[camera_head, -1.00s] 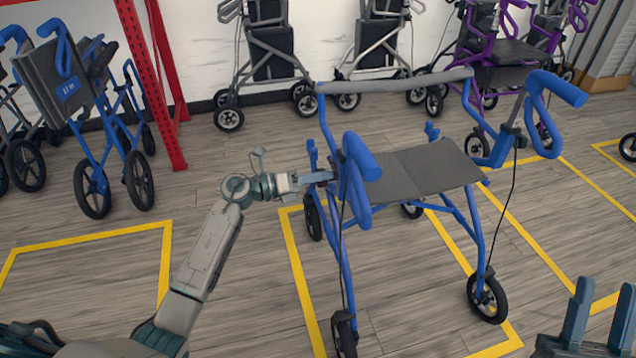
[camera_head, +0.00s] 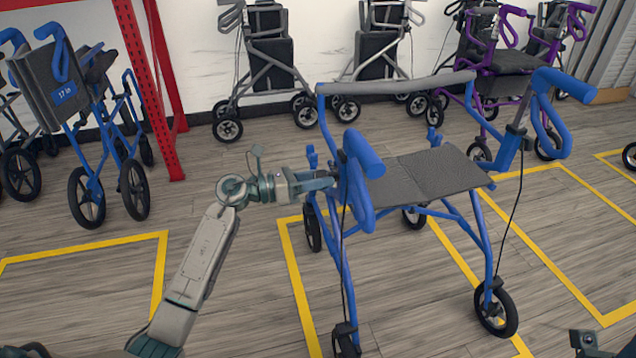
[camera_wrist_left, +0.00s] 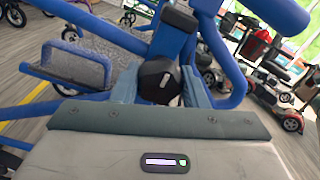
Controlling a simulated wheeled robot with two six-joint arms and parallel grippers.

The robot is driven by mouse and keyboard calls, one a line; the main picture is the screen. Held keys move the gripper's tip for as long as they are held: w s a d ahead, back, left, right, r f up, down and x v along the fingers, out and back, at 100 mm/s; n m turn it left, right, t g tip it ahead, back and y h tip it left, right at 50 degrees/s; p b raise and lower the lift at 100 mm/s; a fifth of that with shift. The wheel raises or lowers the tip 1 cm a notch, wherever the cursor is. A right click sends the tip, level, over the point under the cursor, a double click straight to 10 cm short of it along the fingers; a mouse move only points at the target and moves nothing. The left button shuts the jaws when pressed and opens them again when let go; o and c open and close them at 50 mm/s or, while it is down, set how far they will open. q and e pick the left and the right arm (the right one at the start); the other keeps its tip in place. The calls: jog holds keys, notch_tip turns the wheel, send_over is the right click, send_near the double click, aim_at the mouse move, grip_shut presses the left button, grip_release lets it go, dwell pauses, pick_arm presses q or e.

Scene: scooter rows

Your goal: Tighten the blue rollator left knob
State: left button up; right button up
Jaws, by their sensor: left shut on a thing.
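The blue rollator (camera_head: 345,260) stands upright in the middle of the head view, with a grey seat and blue looped handles. My left gripper (camera_head: 338,183) reaches in from the left to its left upright, just below the left handle. In the left wrist view, the black round knob (camera_wrist_left: 160,80) sits on the frame between the two fingers of my left gripper (camera_wrist_left: 160,88), which are shut on it. In the head view the knob is hidden behind the handle and gripper. Only a small part of my right wrist shows at the bottom right; its fingers are out of view.
Another blue rollator (camera_head: 90,120) stands at the left beside a red rack post (camera_head: 150,80). Grey rollators (camera_head: 265,65) and a purple one (camera_head: 500,55) stand along the back wall. Yellow floor lines (camera_head: 163,265) mark bays. Floor at the lower left is clear.

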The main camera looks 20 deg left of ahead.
pick_arm(q)
jog(key=shift+f, duration=0.1)
dwell(0.4)
jog(key=o, duration=1)
jog(key=v, duration=1.1)
jog(key=shift+d, duration=0.1)
